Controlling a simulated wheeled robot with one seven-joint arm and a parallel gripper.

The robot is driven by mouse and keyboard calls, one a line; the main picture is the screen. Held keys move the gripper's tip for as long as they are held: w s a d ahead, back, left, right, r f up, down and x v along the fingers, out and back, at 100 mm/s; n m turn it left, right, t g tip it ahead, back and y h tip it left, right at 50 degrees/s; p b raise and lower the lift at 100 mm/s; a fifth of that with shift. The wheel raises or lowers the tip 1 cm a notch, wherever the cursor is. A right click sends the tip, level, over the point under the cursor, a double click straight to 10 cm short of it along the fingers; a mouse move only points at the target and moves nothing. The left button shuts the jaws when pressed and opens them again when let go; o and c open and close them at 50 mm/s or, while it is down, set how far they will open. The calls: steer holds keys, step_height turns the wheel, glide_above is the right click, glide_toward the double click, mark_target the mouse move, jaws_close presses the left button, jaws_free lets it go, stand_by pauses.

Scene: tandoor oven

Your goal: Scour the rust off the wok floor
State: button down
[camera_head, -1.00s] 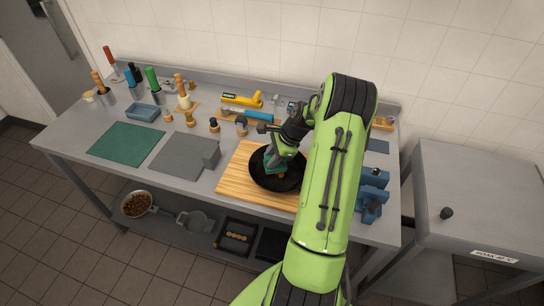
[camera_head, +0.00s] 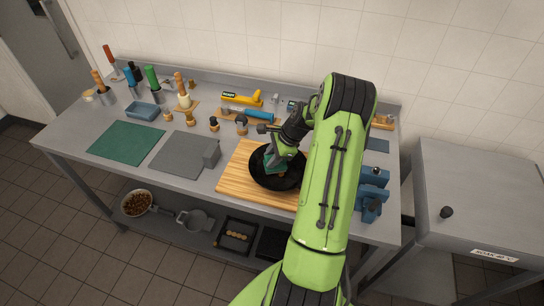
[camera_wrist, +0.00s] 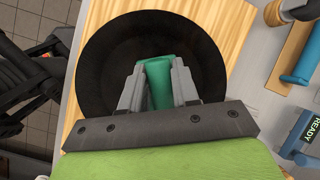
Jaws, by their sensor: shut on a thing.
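The black wok (camera_head: 262,180) sits on a wooden board (camera_head: 232,184) on the steel bench. In the wrist view the wok (camera_wrist: 104,50) fills the upper middle, with a faint brownish tint on its floor. My gripper (camera_head: 272,160) is inside the wok, low over its floor. It is shut on a green block-like scourer (camera_wrist: 157,82), held between both fingers. The scourer's underside is hidden, so I cannot tell whether it touches the floor. My arm hides the right part of the wok and board in the head view.
A grey plate with a raised block (camera_head: 180,154) and a green mat (camera_head: 126,142) lie left of the board. Yellow (camera_head: 242,99) and blue-handled (camera_head: 258,115) tools lie behind it. A blue vise (camera_head: 370,196) stands to the right. Several tool holders stand at the back left.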

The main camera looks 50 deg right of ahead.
mark_target(274, 169)
steer(key=shift+f, duration=0.35)
steer(key=shift+s, duration=1)
steer(key=shift+s+f, duration=0.15)
steer(key=shift+s, duration=0.35)
step_height(274, 169, up, 5)
steer(key=p, duration=0.4)
steer(key=shift+s+d, duration=0.1)
steer(key=shift+s, duration=0.05)
steer(key=shift+f, duration=0.1)
